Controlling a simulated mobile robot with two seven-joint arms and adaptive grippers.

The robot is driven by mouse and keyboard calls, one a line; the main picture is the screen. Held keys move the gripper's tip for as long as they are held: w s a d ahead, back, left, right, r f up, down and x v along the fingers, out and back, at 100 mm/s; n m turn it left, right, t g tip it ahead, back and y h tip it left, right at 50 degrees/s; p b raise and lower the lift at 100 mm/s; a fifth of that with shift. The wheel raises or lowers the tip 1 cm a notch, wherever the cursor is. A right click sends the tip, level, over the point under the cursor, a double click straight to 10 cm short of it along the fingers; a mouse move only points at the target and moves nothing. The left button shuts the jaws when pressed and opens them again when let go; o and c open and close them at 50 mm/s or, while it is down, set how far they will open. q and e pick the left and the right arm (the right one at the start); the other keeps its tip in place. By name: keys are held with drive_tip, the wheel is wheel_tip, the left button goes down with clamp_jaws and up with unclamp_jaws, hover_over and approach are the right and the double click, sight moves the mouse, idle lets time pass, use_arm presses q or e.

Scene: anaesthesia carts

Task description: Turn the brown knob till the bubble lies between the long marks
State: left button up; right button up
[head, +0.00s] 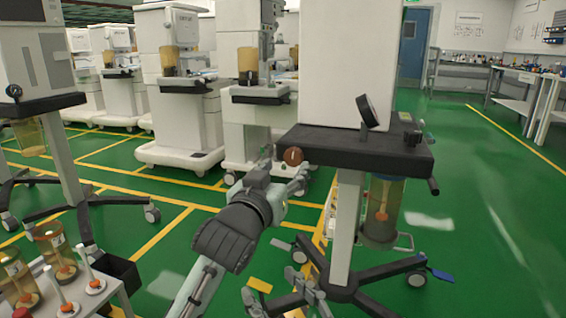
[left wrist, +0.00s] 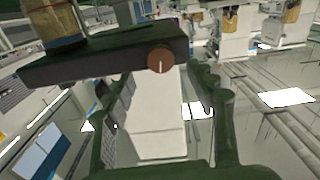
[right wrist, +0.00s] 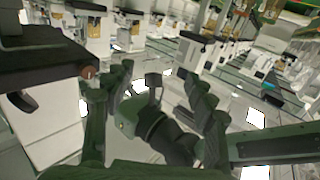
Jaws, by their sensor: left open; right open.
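The brown knob (head: 293,156) sits at the left front corner of the dark shelf (head: 370,150) of the nearest cart. In the left wrist view the knob (left wrist: 160,60) is round, with a pale upright line on its face. My left gripper (head: 285,168) is open at the knob; in its wrist view the knob shows just beyond and between the fingertips, and I cannot tell whether they touch. My right gripper (head: 272,285) is open and empty, lower down. In its view the knob (right wrist: 88,72) is at the left. I cannot make out the bubble or the long marks.
The wheeled base (head: 345,285) spreads beneath. A side table (head: 85,295) with amber jars stands at lower left. Several white carts (head: 180,110) line the back. Green floor at right is clear.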

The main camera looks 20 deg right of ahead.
sight(292, 159)
use_arm(q)
drive_tip(key=x, duration=0.6)
use_arm(e)
drive_tip(key=r, duration=0.1)
drive_tip(key=a+r+t, duration=0.1)
drive_tip(key=shift+s+r+y, duration=0.2)
drive_tip(key=shift+r+y, duration=0.1)
drive_tip(key=shift+y, duration=0.1)
use_arm(q)
drive_tip(key=shift+c, duration=0.5)
